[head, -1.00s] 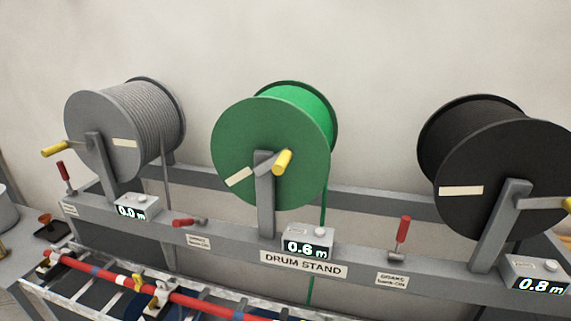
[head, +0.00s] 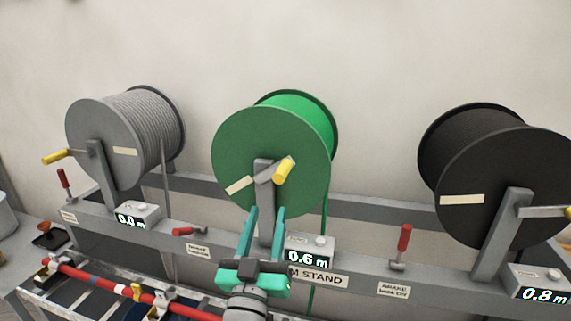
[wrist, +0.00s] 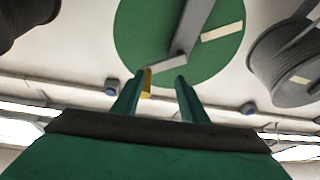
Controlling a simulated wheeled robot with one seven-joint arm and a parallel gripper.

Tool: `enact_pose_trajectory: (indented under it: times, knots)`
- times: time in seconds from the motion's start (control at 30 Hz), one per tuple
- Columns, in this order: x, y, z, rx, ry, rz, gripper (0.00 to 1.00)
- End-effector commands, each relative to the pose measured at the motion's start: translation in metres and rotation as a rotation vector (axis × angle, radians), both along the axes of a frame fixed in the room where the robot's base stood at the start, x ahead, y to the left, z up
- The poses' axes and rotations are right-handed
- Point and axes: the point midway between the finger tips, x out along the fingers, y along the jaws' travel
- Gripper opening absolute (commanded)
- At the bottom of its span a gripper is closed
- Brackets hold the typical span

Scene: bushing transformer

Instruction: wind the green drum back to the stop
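The green drum (head: 262,160) hangs on the drum stand (head: 350,262), its yellow crank handle (head: 284,171) at the right of its hub and a cream stripe on its face. Its counter (head: 306,252) reads 0.6 m. A red brake lever (head: 187,232) lies flat to the left of the drum's post. My gripper (head: 265,209) is open and empty, in front of the post and below the handle in the head view. In the wrist view the drum (wrist: 150,35) is ahead of my gripper (wrist: 157,77), and the yellow handle (wrist: 147,84) shows beside the left finger, partly hidden.
A grey drum (head: 95,145) with counter (head: 131,218) at 0.0 m is left. A black drum (head: 490,205) with counter at 0.8 m is right. Upright red levers stand beside the grey drum (head: 64,179) and the black drum (head: 404,238). A red bar (head: 105,283) lies in front.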

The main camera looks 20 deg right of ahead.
Motion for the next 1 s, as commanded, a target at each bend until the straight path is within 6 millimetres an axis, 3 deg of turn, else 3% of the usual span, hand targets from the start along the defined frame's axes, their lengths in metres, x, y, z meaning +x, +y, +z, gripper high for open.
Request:
enact_pose_trajectory:
  times: [0.03, 0.2, 0.47, 1.0]
  knots:
    - [0.0, -0.004, 0.017, 0.009, -0.021, -0.014, 0.39]
    - [0.0, -0.014, 0.045, 0.031, -0.052, -0.047, 0.39]
    - [0.007, -0.023, 0.058, 0.04, -0.062, -0.059, 0.39]
    - [0.073, -0.065, 0.09, 0.039, -0.061, -0.057, 0.39]
